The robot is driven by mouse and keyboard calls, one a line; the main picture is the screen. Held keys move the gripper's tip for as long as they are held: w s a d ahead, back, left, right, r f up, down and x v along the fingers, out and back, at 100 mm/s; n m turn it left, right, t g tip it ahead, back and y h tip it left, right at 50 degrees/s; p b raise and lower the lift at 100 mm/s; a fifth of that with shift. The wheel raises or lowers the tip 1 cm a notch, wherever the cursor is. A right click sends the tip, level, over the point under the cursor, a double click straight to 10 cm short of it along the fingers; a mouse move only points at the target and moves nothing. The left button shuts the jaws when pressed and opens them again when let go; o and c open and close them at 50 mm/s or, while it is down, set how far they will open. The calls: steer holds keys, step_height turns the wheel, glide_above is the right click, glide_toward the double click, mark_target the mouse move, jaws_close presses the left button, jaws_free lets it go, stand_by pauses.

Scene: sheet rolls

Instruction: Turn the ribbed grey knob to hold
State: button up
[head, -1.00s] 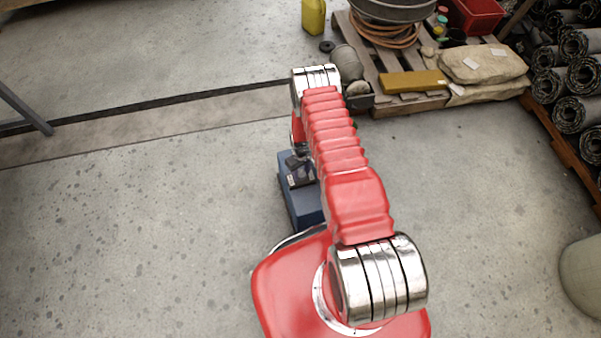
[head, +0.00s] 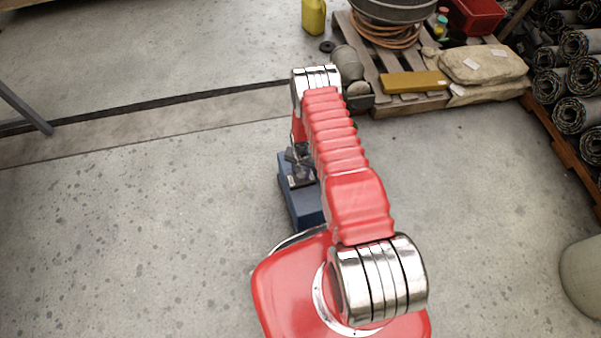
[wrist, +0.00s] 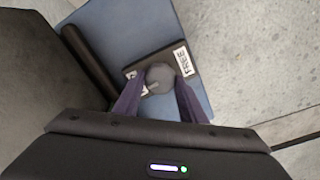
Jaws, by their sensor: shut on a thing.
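The ribbed grey knob (wrist: 159,77) sits on a dark plate (wrist: 135,72) fixed to a blue box (wrist: 136,25), in the wrist view. A white label reading FREE (wrist: 182,61) is on the plate to the knob's right. Another white label, mostly hidden and not legible, is at the knob's lower left. My gripper (wrist: 158,88) has its two purple fingers on either side of the knob, shut on it. In the head view the blue box (head: 303,207) stands on the floor, partly hidden behind my red arm; the knob cannot be made out there.
A pallet (head: 420,103) at the back right carries sacks (head: 483,64), a yellow block (head: 413,81) and a coiled hose (head: 388,32). Dark rolls (head: 572,72) are stacked at the right. A yellow jug (head: 313,16) stands at the back. Floor left of the box is clear.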

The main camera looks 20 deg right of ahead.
mark_target(302, 174)
steer(key=shift+s+d+m, duration=0.15)
steer(key=shift+s+m, duration=0.1)
steer(key=shift+m, duration=0.85)
steer(key=o, duration=1)
steer(key=shift+w, duration=0.1)
steer(key=shift+r, duration=0.85)
step_height(302, 174, up, 12)
